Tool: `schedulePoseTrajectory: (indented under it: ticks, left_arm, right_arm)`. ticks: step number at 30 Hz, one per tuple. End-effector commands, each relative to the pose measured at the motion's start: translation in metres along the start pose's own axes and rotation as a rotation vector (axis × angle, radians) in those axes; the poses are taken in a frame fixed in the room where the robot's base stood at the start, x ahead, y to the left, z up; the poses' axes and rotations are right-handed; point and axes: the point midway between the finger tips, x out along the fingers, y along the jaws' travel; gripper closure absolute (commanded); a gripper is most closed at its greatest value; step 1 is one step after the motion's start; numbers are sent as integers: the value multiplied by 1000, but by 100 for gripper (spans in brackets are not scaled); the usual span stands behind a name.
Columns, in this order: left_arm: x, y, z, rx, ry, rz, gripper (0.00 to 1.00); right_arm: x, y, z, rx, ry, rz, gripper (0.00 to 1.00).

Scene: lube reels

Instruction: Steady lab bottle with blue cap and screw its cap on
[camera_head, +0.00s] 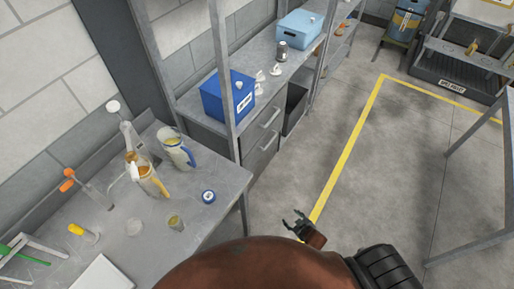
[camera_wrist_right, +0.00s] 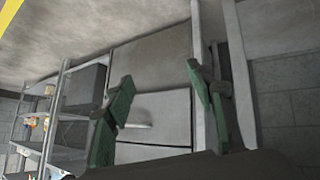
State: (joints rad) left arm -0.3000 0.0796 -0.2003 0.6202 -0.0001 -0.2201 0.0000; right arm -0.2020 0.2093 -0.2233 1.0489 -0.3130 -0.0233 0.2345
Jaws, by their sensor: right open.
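A round blue cap (camera_head: 208,196) with a pale marking lies on the grey workbench (camera_head: 225,180) near its right edge. My right gripper (camera_head: 299,221) is open and empty, out over the floor to the right of the workbench and apart from the cap. In the right wrist view its two green fingers (camera_wrist_right: 161,88) stand wide apart with nothing between them. My left gripper is not in view.
A blue box (camera_head: 228,97) sits on the shelf unit beyond, whose upright (camera_head: 222,60) rises nearby. Floor right of the workbench is clear.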

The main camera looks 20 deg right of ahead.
Motion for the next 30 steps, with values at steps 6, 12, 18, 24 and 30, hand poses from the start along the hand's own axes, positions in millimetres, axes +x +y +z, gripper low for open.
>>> schedulePoseTrajectory:
  ticks: [6, 12, 18, 24, 30]
  left_arm:
    - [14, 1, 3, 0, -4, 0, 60]
    - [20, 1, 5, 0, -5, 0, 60]
    - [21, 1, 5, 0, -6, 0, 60]
    - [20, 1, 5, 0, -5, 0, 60]
    - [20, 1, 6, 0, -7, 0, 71]
  right_arm:
    - [-44, -84, 232, 123, -412, -57, 50]
    - [-102, -140, 340, 183, -632, -106, 50]
    - [-124, -157, 368, 201, -697, -124, 50]
    - [-124, -157, 368, 201, -697, -124, 50]
    - [-124, -157, 368, 201, -696, -123, 62]
